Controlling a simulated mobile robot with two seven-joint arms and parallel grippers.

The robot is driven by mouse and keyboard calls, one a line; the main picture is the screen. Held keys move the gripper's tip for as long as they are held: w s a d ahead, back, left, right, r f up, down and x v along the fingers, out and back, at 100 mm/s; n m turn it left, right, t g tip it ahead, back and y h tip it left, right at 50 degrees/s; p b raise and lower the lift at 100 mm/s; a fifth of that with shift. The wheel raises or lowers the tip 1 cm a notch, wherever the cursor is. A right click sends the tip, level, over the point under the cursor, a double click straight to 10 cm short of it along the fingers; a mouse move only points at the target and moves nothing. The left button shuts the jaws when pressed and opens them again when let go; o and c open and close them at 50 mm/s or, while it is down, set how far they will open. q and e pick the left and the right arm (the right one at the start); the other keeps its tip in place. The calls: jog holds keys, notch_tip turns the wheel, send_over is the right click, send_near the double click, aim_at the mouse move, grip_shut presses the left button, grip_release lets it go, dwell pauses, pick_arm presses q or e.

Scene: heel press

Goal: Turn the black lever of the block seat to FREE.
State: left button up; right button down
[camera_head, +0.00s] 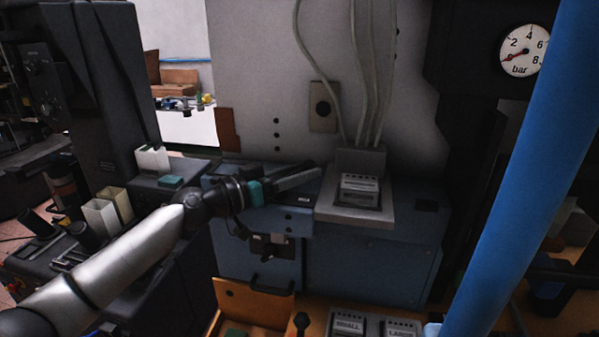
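The block seat (327,210) is a grey plate on the blue press bed, with a lettered metal block (359,191) in it. My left gripper (306,175) reaches in from the left over the bed, its dark fingers pointing right toward the seat's left edge. I cannot make out the black lever apart from the dark fingers; it may be hidden by them. A small light label (304,199) lies on the bed just below the fingers, too small to read. Whether the fingers are open or closed on something does not show. My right gripper is not in view.
A gauge (522,50) marked bar is at upper right, with a blue post (520,180) slanting below it. Hoses (364,75) run down to the seat's back. Blocks marked SMALL (347,326) and LARGE (400,328) and a black knob (302,322) are at the front.

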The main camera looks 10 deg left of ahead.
pick_arm(q)
grip_shut()
dwell(1.1)
